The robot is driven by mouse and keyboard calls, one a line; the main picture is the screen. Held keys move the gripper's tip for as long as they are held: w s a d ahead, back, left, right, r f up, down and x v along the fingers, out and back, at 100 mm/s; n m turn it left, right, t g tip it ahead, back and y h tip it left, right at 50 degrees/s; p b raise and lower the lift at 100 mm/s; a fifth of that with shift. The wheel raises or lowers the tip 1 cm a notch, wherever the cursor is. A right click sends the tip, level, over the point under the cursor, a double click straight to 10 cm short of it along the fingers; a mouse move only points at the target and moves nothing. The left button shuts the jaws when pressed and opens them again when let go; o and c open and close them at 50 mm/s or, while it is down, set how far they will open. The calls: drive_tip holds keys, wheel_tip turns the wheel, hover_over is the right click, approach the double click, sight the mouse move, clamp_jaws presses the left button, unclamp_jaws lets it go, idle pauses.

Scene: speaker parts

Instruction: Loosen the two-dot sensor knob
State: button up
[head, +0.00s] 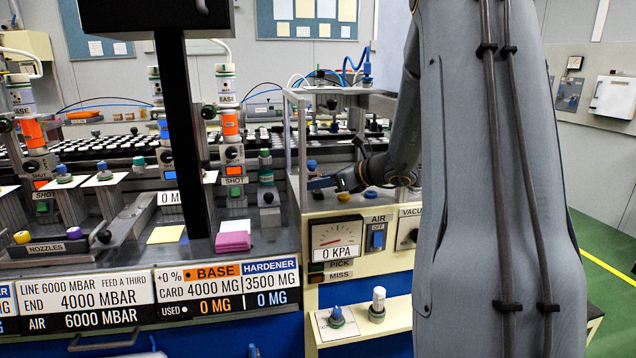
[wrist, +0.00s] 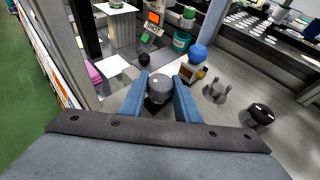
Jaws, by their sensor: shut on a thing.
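My gripper (wrist: 159,84) has its two blue fingers on either side of a dark grey round knob (wrist: 159,91), shut on it. A small pale mark shows on the knob's top; I cannot count dots on it. In the head view my gripper (head: 324,183) is low inside the metal-framed station, above the panel with the 0 KPA gauge. The held knob cannot be made out there.
A blue ball-topped part (wrist: 197,53) stands just beyond the right finger. A grey lobed knob (wrist: 216,91) and a black knob (wrist: 261,114) are to the right. Frame posts (head: 303,150) stand close to my gripper. The gauge (head: 336,240) is below.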

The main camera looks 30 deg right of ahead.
drive_tip(key=o, duration=1.1)
drive_tip(key=shift+c, duration=0.2)
drive_tip(key=v, duration=0.6)
drive_tip(key=shift+s+d+r+b, duration=0.1)
drive_tip(key=shift+s+r+b, duration=0.05)
drive_tip(key=shift+b, duration=0.15)
drive_tip(key=shift+s+d+r, duration=0.25)
drive_tip(key=shift+s, duration=0.35)
drive_tip(key=shift+a, duration=0.1)
